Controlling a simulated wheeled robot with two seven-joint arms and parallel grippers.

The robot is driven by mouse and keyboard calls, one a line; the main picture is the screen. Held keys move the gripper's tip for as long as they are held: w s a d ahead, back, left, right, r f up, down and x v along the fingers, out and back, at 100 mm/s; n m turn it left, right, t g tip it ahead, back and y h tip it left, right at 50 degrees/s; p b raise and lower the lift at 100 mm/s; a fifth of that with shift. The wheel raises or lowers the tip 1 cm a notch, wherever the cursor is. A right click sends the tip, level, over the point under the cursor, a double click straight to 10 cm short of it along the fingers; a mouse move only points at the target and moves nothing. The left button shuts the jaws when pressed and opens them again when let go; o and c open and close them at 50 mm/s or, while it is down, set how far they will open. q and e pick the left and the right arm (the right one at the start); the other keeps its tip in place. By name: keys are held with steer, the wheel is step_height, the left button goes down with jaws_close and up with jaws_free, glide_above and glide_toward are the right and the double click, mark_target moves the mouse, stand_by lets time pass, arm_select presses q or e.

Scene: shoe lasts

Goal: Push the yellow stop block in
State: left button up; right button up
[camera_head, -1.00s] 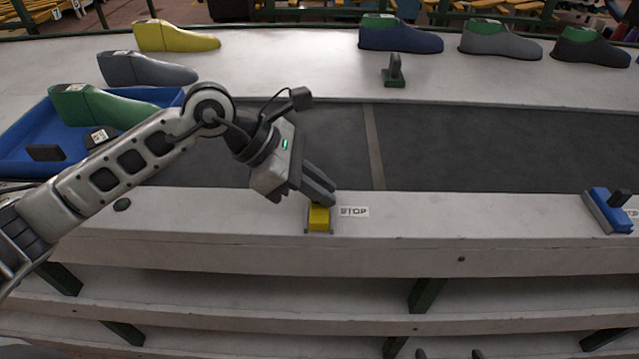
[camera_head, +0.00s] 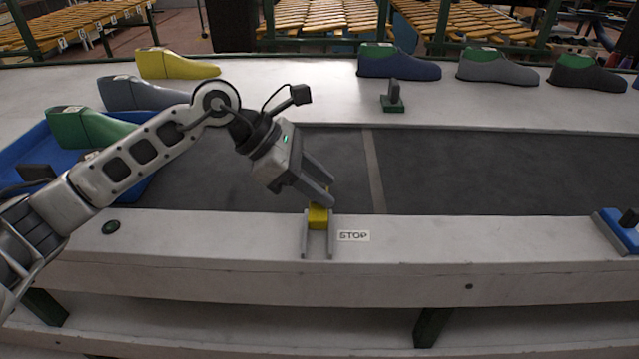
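The yellow stop block (camera_head: 318,217) sits between two short grey rails (camera_head: 304,245) on the front ledge, at their far end near the dark belt. The front part of the rails is empty. A white STOP label (camera_head: 354,236) is just right of the rails. My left gripper (camera_head: 328,194) reaches in from the left, its fingers close together and pointing down to the right. The fingertips are at the block's far top side and seem to touch it; they partly cover it. Nothing shows between the fingers. My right gripper is out of view.
The dark belt (camera_head: 510,170) runs behind the ledge. A blue tray (camera_head: 30,150) with a green last (camera_head: 85,128) is at left. Several lasts stand along the back, with a small green-based stop (camera_head: 393,97). A blue fixture (camera_head: 618,232) is at the right edge.

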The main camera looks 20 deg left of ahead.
arm_select(q)
steer(key=shift+s+r, duration=0.1)
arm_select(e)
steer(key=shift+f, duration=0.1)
arm_select(q)
steer(key=shift+a+r, duration=0.2)
steer(key=shift+a, duration=0.1)
steer(key=b+v, duration=0.1)
steer(key=v, duration=1.4)
steer(key=shift+b, duration=0.35)
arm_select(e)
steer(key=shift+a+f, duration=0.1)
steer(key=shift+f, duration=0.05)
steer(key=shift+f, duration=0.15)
arm_select(q)
steer(key=shift+s, duration=0.15)
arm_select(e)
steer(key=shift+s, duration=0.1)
